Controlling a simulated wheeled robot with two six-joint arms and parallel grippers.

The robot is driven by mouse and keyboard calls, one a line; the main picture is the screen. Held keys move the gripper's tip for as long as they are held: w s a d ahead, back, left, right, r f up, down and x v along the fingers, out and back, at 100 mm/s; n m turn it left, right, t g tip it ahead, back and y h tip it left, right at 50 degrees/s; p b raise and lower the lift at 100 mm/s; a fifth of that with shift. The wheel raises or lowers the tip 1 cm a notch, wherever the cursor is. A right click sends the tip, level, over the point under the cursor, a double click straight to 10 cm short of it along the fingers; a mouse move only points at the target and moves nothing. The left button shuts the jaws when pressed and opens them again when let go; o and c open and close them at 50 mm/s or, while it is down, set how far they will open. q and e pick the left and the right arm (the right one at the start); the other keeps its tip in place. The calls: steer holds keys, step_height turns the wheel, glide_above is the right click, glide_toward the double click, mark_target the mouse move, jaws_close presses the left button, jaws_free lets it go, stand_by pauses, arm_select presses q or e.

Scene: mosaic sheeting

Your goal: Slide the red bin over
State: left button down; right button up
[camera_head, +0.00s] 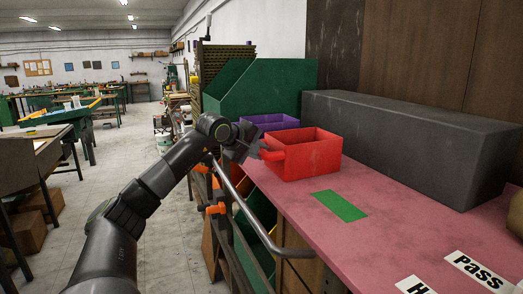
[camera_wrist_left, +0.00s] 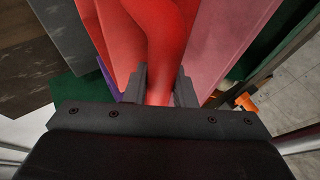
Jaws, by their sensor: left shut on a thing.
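The red bin (camera_head: 312,157) is an open-topped box on the pink bench top (camera_head: 400,222), near its left edge, in the head view. A red handle (camera_head: 272,155) sticks out from its left side. My left gripper (camera_head: 252,150) is at this handle. In the left wrist view, my left gripper (camera_wrist_left: 160,88) is shut on the red handle (camera_wrist_left: 166,40), which runs between its two fingers. A green rectangle (camera_head: 339,205) lies on the bench in front of the bin. My right gripper is not in view.
A purple bin (camera_head: 268,122) and a large green bin (camera_head: 262,85) stand behind the red bin. A long dark grey block (camera_head: 415,140) lies along the wall. White labels reading "Pass" (camera_head: 480,270) and "H" (camera_head: 414,286) lie at the near end. A metal rail (camera_head: 250,212) runs along the bench's left side.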

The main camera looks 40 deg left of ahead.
arm_select(q)
steer(key=shift+w+a, duration=0.2)
steer(key=shift+a, duration=0.35)
steer(key=c, duration=1.1)
jaws_free()
steer(key=shift+s, duration=0.1)
